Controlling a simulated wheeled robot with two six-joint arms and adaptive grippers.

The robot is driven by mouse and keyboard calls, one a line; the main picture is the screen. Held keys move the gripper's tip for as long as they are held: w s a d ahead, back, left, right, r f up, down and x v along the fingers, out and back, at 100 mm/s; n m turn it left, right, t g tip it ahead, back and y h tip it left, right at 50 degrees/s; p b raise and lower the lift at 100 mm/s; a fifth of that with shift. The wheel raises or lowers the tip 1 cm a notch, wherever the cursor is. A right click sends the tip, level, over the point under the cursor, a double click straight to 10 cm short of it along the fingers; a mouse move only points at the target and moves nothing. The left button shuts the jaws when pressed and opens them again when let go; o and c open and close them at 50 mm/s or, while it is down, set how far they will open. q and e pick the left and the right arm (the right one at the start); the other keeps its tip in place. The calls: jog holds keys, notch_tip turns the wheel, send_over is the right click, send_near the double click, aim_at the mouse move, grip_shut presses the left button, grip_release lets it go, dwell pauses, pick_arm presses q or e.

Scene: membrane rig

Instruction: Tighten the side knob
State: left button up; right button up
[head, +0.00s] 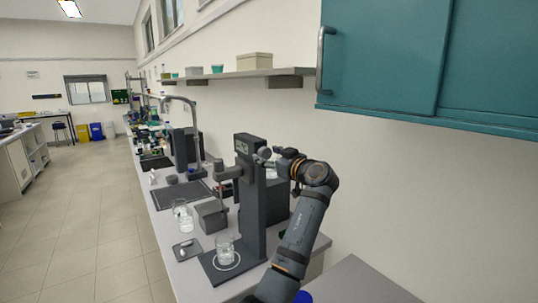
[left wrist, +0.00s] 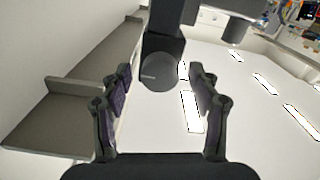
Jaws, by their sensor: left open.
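The membrane rig (head: 249,190) is a dark grey column on a flat base, with a small display near its top. Its side knob (left wrist: 158,72) is a round dark grey disc in the left wrist view, lying between my two fingers. In the head view the knob (head: 264,153) shows small at the column's upper right side. My left gripper (left wrist: 160,85) is open, with a finger on each side of the knob and visible gaps to it. In the head view the gripper (head: 272,160) is beside the column top, partly hard to make out. My right gripper is not in view.
A glass beaker (head: 226,252) stands on the rig's base. A grey block (head: 211,216), a small tray (head: 187,250) and more glassware (head: 183,218) are on the bench to the left. A shelf (head: 240,73) and a teal cabinet (head: 385,60) hang above.

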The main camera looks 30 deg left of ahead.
pick_arm(q)
jog(key=c, duration=1.2)
